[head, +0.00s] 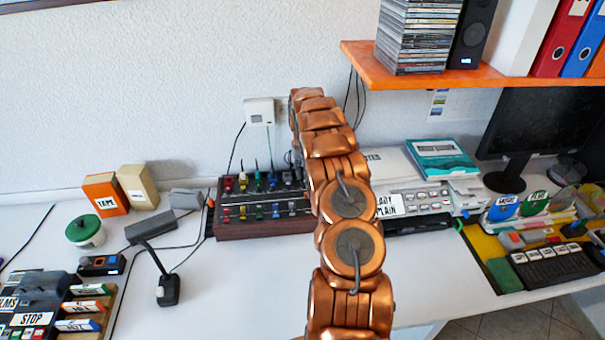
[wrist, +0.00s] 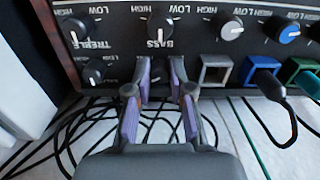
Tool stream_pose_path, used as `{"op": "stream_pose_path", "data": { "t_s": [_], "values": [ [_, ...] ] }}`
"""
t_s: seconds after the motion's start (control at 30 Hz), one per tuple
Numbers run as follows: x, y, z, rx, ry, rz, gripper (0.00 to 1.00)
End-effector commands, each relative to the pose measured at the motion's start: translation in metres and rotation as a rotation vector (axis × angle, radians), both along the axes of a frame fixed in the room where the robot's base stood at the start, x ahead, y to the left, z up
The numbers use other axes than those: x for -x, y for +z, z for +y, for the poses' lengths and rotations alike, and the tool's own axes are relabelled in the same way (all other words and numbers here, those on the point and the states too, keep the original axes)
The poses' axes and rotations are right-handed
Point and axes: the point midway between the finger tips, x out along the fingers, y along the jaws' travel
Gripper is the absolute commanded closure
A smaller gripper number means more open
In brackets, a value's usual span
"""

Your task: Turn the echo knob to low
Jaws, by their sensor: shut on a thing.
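The mixer panel (wrist: 200,45) fills the top of the wrist view, upside down, with rows of knobs marked HIGH and LOW. My gripper (wrist: 159,66) reaches the panel's lower part in that view, below the knob labelled BASS (wrist: 159,26). Its two purple-lined fingers are shut on a small dark knob (wrist: 158,76), mostly hidden between them. No echo label is readable, and the held knob's pointer cannot be seen. In the head view the mixer (head: 262,224) stands on the white desk against the wall; my arm hides its right end and my gripper.
A smaller knob (wrist: 94,72) sits left of my fingers and coloured sockets (wrist: 262,72) with plugged cables sit right. Loose black cables lie below. An orange shelf (head: 480,78) overhangs at right.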

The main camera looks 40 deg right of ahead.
Motion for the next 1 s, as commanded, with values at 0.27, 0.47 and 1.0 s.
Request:
{"op": "stream_pose_path", "data": {
  "t_s": [0.27,0.47,1.0],
  "values": [
    [-0.0004,-0.0059,0.0009,0.0,0.178,0.001,1.0],
    [-0.001,-0.0039,0.0003,0.002,0.316,-0.002,1.0],
    [-0.0002,-0.0004,0.0001,0.001,0.491,0.001,1.0]
  ]
}}
